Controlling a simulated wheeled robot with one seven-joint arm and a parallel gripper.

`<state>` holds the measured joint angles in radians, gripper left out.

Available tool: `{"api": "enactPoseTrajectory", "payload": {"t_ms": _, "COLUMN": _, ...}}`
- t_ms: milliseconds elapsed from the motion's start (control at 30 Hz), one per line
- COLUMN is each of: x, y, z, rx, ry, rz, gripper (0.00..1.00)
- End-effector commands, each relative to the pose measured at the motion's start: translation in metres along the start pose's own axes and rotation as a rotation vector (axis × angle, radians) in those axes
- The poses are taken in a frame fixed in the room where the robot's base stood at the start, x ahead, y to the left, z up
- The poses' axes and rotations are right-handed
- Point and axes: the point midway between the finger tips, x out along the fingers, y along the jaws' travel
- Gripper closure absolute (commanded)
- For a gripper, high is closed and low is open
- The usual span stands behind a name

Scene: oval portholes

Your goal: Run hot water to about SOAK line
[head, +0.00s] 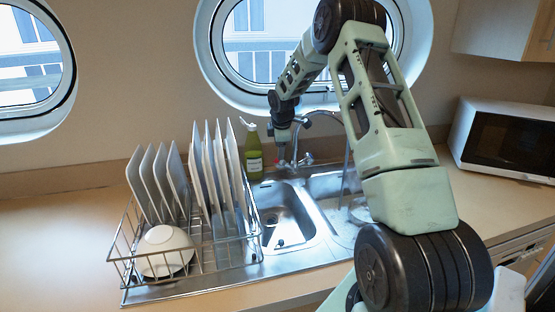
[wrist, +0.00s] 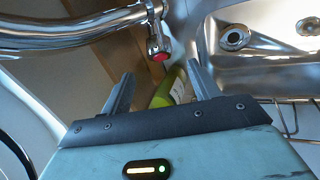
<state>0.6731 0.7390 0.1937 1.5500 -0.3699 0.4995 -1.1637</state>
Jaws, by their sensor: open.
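The chrome faucet (head: 318,116) stands behind the steel sink (head: 285,222). Its spout (wrist: 70,35) crosses the upper left of the wrist view. A tap handle with a red end (wrist: 159,56) lies just beyond and between my fingertips in the wrist view. My gripper (wrist: 158,82) is open, with nothing held; in the head view it (head: 282,150) is at the back of the sink by the faucet. I cannot tell whether a finger touches the handle. The basin looks empty, with its drain visible; no running water and no SOAK line can be made out.
A green soap bottle (head: 254,155) stands close left of my gripper; it also shows behind the fingers in the wrist view (wrist: 166,92). A dish rack (head: 205,262) with plates and a white bowl (head: 165,250) is left of the sink. A microwave (head: 508,137) stands right.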

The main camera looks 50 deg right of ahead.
Motion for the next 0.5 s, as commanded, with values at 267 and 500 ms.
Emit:
{"api": "enactPoseTrajectory", "payload": {"t_ms": 267, "x": 0.054, "y": 0.0, "z": -0.001, "rx": 0.0, "ry": 0.001, "rz": -0.001, "gripper": 0.39}}
{"api": "enactPoseTrajectory", "payload": {"t_ms": 500, "x": 0.078, "y": 0.0, "z": -0.001, "rx": 0.001, "ry": 0.001, "rz": 0.0, "gripper": 0.39}}
